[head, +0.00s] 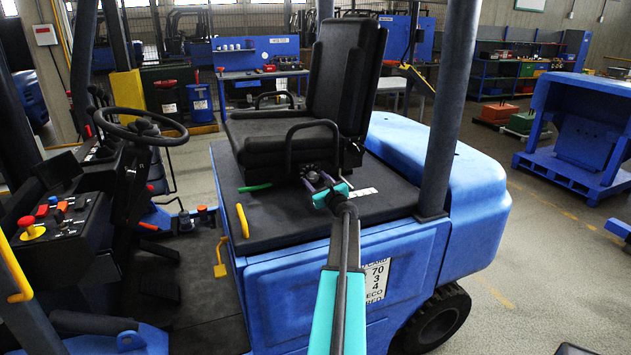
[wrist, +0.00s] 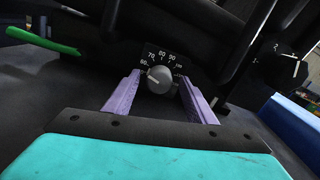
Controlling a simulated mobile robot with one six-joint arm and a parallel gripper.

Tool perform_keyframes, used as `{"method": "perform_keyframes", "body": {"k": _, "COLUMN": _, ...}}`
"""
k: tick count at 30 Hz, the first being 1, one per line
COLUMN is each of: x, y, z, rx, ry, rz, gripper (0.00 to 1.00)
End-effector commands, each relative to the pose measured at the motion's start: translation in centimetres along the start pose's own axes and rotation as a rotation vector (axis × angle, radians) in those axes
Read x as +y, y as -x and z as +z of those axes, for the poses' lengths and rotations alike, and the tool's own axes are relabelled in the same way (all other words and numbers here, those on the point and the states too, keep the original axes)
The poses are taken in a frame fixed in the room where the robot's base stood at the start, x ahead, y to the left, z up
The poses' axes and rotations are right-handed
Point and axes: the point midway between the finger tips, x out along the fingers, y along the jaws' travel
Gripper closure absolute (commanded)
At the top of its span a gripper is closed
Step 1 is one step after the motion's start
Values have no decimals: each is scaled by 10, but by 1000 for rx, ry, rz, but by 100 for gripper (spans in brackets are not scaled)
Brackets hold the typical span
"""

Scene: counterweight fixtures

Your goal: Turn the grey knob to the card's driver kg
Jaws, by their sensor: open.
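The grey knob (wrist: 160,80) sits on a small black dial plate (wrist: 165,60) below the seat, with white numbers including 70, 80 and 90. Its white pointer mark aims left, near the low end of the scale. My gripper (wrist: 159,78) is open, its purple fingers on either side of the knob with visible gaps. In the head view my gripper (head: 319,180) is at the seat's base. A white card (head: 376,282) on the blue body below reads 70, 3, 4 and ECO in rows; its left part is hidden by my arm.
A black knob (wrist: 280,68) with its own scale is to the right in the wrist view. A green lever (wrist: 40,38) is to the left. The black seat (head: 300,120) and its armrest stand close above. A yellow handle (head: 242,220) rises at the deck's left edge.

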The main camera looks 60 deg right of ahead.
Motion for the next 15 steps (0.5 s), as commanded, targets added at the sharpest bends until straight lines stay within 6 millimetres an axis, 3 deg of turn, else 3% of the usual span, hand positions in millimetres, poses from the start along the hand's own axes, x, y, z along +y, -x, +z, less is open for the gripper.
{"method": "perform_keyframes", "body": {"k": 6, "x": 1, "y": 0, "z": 0, "rx": 0, "ry": 0, "rz": 0, "gripper": 49}}
{"method": "perform_keyframes", "body": {"k": 13, "x": 1, "y": 0, "z": 0, "rx": 0, "ry": 0, "rz": 1, "gripper": 87}}
{"method": "perform_keyframes", "body": {"k": 15, "x": 1, "y": 0, "z": 0, "rx": 0, "ry": -1, "rz": 1, "gripper": 91}}
